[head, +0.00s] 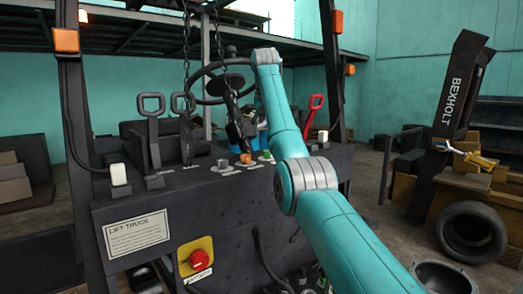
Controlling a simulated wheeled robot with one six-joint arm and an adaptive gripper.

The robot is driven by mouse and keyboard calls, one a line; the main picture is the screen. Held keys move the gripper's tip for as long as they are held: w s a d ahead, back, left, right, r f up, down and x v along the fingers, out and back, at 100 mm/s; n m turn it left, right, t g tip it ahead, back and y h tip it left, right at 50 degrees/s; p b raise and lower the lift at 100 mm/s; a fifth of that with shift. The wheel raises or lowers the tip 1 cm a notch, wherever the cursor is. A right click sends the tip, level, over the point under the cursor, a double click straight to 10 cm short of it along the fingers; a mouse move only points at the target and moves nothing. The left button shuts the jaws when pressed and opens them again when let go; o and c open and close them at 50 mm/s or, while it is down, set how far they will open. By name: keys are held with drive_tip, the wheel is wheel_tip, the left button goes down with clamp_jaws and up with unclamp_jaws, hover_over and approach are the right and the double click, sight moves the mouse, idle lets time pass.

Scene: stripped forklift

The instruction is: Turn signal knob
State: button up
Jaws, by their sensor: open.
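The dark panel (205,172) of the lift truck carries a row of small knobs. A grey knob (222,163) is at the left, an orange one (245,158) in the middle and a green one (267,155) at the right. Their labels are too small to read, so I cannot tell which is the signal knob. My teal arm reaches over the panel from the lower right. My dark gripper (240,140) hangs just above the knobs, close to the orange one. It is open, but its fingers blend into the dark background. I cannot tell whether they touch a knob.
A steering wheel (205,82) and hanging chains (186,60) are behind and left of the gripper. Grey-handled levers (152,125) stand left, a red-handled lever (315,105) right. A red stop button (198,259) is on the front face. Dark posts flank the panel.

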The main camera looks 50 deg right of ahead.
drive_tip(key=x, duration=0.8)
drive_tip(key=shift+d+f, duration=0.15)
drive_tip(key=shift+d, duration=0.05)
drive_tip(key=c, duration=1.1)
